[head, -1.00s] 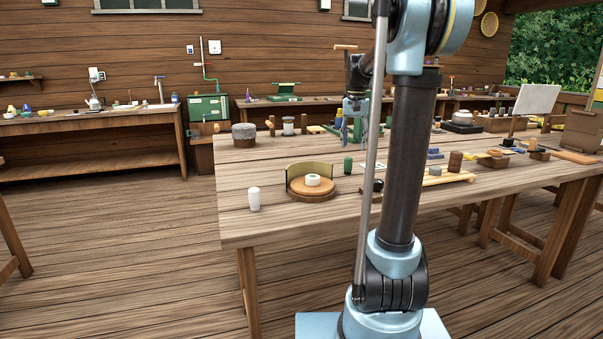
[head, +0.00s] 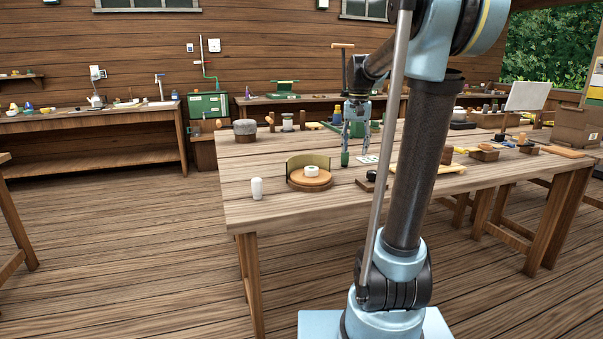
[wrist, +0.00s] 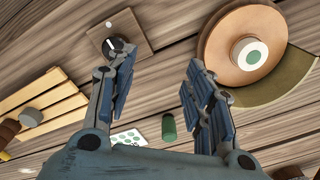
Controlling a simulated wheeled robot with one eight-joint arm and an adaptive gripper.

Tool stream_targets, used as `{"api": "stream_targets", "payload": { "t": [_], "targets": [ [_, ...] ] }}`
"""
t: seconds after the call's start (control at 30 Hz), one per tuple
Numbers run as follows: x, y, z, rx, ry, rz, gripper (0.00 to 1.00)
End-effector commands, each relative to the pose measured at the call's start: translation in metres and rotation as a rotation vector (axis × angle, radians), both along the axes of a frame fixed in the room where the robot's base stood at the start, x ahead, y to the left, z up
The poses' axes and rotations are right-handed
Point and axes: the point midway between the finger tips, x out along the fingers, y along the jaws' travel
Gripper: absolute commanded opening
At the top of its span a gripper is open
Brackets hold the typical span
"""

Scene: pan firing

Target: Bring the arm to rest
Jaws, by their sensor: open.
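My gripper (head: 355,142) hangs over the table with its fingers pointing down. In the wrist view my gripper (wrist: 160,62) has its two fingers spread, with nothing between them but table surface below. My upper arm leans to the right in the head view and hides part of the table. A green cylinder (head: 345,158) stands below the gripper; it also shows in the wrist view (wrist: 168,127). A round wooden turntable (head: 299,182) bears a white piece (head: 312,171), whose top shows a green disc in the wrist view (wrist: 253,54).
A curved shield (head: 292,164) stands behind the turntable. A white cylinder (head: 257,188) stands near the left table edge. A small box with a black knob (wrist: 133,32), a dotted card (wrist: 128,138) and a slatted wooden rack (wrist: 50,98) lie nearby. The front left tabletop (head: 285,212) is clear.

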Motion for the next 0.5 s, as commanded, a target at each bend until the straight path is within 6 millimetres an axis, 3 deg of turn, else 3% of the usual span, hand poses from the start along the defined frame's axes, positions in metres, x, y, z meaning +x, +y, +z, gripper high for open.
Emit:
{"api": "stream_targets", "payload": {
  "t": [0.27, 0.5],
  "targets": [
    [-0.064, -0.001, -0.021, -0.003, -0.030, 0.063, 0.47],
    [-0.130, -0.002, -0.054, -0.010, -0.064, 0.136, 0.47]
  ]
}}
